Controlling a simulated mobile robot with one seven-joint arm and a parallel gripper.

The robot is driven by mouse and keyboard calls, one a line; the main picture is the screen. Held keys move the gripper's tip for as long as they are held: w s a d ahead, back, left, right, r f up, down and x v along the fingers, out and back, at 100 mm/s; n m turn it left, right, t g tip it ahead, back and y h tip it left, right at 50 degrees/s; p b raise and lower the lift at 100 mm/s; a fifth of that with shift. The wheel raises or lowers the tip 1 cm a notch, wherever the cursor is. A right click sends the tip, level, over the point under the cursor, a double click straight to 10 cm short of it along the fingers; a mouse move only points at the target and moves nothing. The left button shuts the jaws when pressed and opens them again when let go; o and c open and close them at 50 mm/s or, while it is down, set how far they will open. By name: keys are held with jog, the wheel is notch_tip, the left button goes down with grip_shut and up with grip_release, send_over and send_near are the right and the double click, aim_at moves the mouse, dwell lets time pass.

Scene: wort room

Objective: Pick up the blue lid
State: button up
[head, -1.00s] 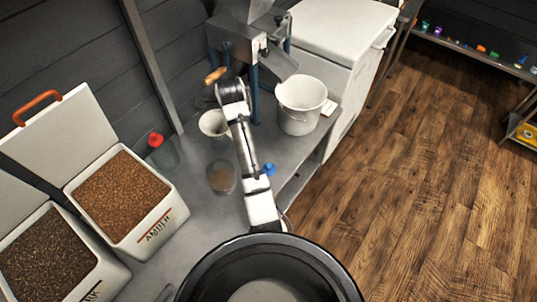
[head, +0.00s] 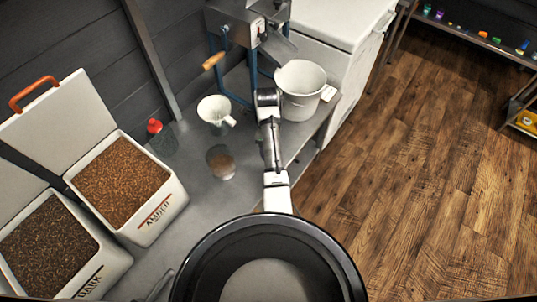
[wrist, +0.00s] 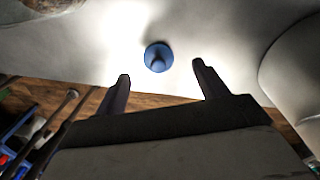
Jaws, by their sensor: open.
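The blue lid (wrist: 158,57) is a small round disc with a knob, lying on the grey bench top (wrist: 90,45). In the wrist view it sits just beyond my fingertips, roughly centred between them. My gripper (wrist: 161,73) is open and empty, with its two dark fingers apart and the lid not held. In the head view my arm covers the lid, and my gripper's fingers cannot be seen there.
A white bucket (head: 298,100) stands right of my arm, beside the mill (head: 240,30). A white jug (head: 217,110), a glass jar of grain (head: 221,163) and a red-capped bottle (head: 158,135) stand to the left. Two grain bins, amber (head: 150,215) and dark (head: 100,265), are further left.

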jog(key=shift+s+d+f+p, duration=0.15)
jog(key=shift+f+p, duration=0.2)
jog(key=shift+f, duration=1.05)
jog(key=shift+s+d+f+p, duration=0.15)
jog(key=shift+f+p, duration=0.2)
jog(key=shift+f, duration=1)
jog(key=c, duration=1.1)
